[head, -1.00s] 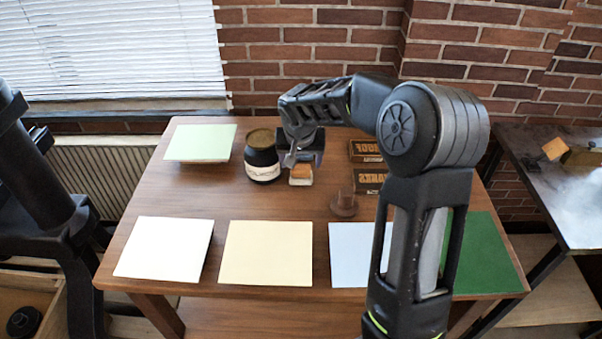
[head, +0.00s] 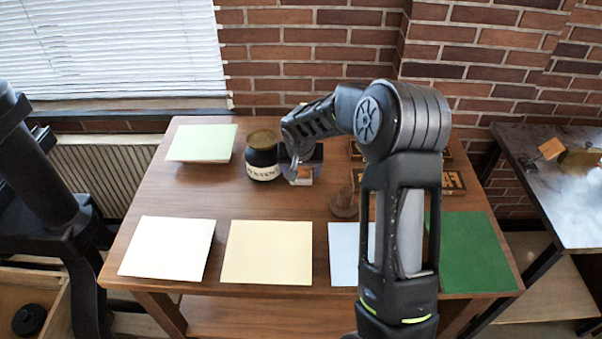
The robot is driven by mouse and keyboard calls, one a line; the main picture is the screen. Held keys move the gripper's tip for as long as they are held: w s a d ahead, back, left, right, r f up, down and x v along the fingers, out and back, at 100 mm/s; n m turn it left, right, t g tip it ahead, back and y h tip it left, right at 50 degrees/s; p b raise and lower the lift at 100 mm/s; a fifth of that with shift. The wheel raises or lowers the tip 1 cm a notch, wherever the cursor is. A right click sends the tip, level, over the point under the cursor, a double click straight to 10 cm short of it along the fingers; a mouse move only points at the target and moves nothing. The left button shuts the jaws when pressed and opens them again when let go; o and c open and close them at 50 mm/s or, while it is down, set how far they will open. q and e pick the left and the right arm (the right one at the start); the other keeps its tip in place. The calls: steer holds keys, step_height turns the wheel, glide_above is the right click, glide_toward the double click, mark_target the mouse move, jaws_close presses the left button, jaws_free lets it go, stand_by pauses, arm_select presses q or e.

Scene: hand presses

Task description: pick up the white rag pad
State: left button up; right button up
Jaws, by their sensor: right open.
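A small block with a pale lower part and an orange-brown top, likely the white rag pad (head: 302,179), stands on the wooden table right of the dark jar. My right gripper (head: 303,166) is open, pointing down over it and partly hiding it. The fingers appear to be at or just above its top; I cannot tell if they touch it. No left gripper shows in the head view.
The dark jar (head: 263,156) stands close on the gripper's left. A brown knob-like object (head: 344,203) and dark lettered blocks (head: 453,180) are to the right. White (head: 168,249), cream (head: 267,252), blue (head: 343,254), green (head: 473,252) and pale green (head: 201,142) sheets lie around the table.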

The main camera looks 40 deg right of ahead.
stand_by(0.4)
steer(key=c, duration=1.1)
steer(key=shift+r, duration=0.1)
steer(key=shift+c, duration=0.2)
step_height(320, 180, up, 10)
steer(key=shift+f+b, duration=0.1)
steer(key=shift+b, duration=0.85)
